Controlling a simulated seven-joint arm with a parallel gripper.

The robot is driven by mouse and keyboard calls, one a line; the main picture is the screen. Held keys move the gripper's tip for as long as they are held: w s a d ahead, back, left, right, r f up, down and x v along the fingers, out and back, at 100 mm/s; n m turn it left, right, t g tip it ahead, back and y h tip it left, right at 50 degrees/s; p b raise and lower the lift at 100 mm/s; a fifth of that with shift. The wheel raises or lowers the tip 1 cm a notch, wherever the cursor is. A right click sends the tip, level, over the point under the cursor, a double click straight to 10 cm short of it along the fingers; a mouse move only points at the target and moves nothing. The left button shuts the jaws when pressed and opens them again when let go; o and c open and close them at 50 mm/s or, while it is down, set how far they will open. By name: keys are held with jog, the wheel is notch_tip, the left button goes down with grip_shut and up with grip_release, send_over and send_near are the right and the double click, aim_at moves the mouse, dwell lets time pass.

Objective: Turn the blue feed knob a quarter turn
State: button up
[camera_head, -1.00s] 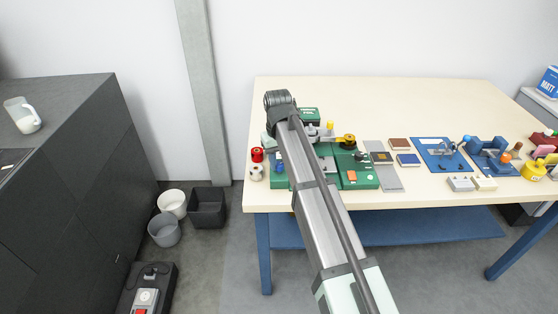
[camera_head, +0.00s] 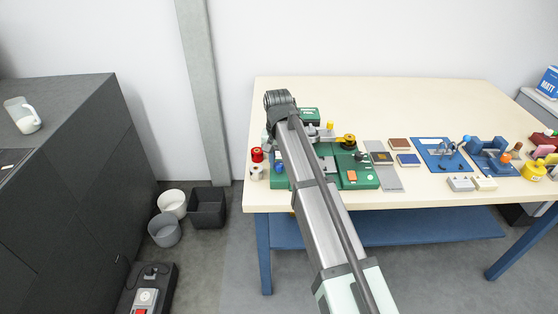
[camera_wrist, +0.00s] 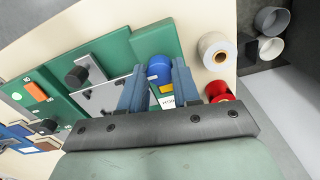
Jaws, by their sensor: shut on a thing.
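The blue feed knob (camera_wrist: 158,68) is round and stands on a green machine base (camera_wrist: 155,42), near a white label with a yellow patch. In the wrist view my gripper (camera_wrist: 160,76) has its two blue-grey fingers on either side of the knob, shut on it. The fingers hide part of the knob's sides. In the head view my arm reaches over the green machine (camera_head: 358,178) at the table's left end and covers much of it. The fingers' grip on the knob cannot be made out there.
A white spool (camera_wrist: 215,50) and a red spool (camera_wrist: 220,92) stand close beside the right finger. A black knob (camera_wrist: 76,75) rises from the green base to the left. Sanding blocks and a blue fixture (camera_head: 440,155) lie right. The table's back (camera_head: 400,100) is clear.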

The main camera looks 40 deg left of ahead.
aim_at(278, 164)
jog(key=o, duration=1.1)
jog(key=shift+c, duration=0.2)
notch_tip(278, 164, up, 14)
jog(key=shift+s+a+f, duration=0.1)
dwell(0.5)
